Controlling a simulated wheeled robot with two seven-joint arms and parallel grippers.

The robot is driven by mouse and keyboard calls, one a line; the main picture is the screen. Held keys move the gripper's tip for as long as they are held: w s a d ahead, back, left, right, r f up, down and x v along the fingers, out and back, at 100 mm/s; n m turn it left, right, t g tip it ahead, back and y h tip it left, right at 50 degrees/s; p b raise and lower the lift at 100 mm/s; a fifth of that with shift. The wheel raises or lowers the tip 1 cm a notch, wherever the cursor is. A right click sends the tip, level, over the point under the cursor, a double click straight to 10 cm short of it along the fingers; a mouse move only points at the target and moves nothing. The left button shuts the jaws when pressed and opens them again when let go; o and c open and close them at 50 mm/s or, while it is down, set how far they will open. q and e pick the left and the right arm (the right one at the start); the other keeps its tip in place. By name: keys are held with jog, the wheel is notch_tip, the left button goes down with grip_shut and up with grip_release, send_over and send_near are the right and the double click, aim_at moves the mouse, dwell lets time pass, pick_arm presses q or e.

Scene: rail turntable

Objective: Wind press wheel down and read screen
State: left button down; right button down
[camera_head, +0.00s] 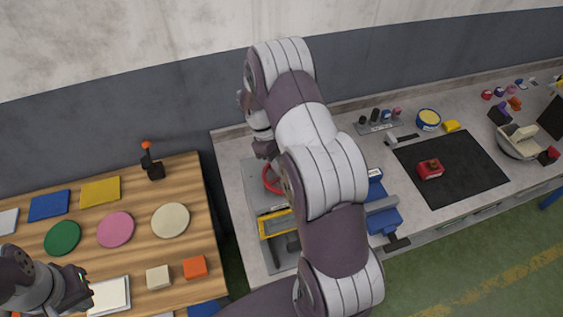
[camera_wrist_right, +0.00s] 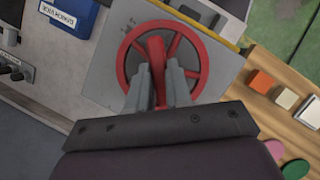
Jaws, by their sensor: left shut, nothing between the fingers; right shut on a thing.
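The red press wheel (camera_wrist_right: 155,45) with its spokes fills the middle of the right wrist view, mounted over a grey plate. My right gripper (camera_wrist_right: 157,72) is shut on a red part of the wheel near its hub. In the head view the wheel (camera_head: 269,178) shows partly behind my right arm, and my right gripper (camera_head: 264,148) is mostly hidden there. The press (camera_head: 277,222) has a yellow frame below the wheel. No readable screen shows. My left gripper (camera_head: 78,288) is shut and empty over the wooden table's left part.
The wooden table (camera_head: 190,205) holds coloured squares, discs, blocks and a small joystick (camera_head: 152,165). A blue vise (camera_head: 384,216) stands right of the press. A black mat (camera_head: 465,165) with a red box (camera_head: 430,169) lies farther right. A blue labelled object (camera_wrist_right: 70,16) shows in the wrist view.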

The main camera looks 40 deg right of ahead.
jog(key=m, duration=0.1)
jog(key=m+y+p, duration=0.1)
jog(key=m+p, duration=0.1)
jog(key=shift+s+f+m+y, duration=0.25)
jog(key=shift+s+m+y, duration=0.05)
jog(key=shift+m, duration=0.1)
jog(key=m+y, duration=0.1)
jog(key=m, duration=0.1)
jog(key=shift+f+m, duration=0.1)
jog(key=shift+m, duration=0.2)
jog(key=shift+d+m+y, duration=0.1)
jog(key=shift+m+y, duration=0.4)
jog(key=shift+m, duration=0.9)
jog(key=c, duration=1.1)
grip_release()
jog(key=shift+o, duration=0.3)
jog(key=shift+w+d, duration=0.1)
jog(key=shift+w, duration=0.05)
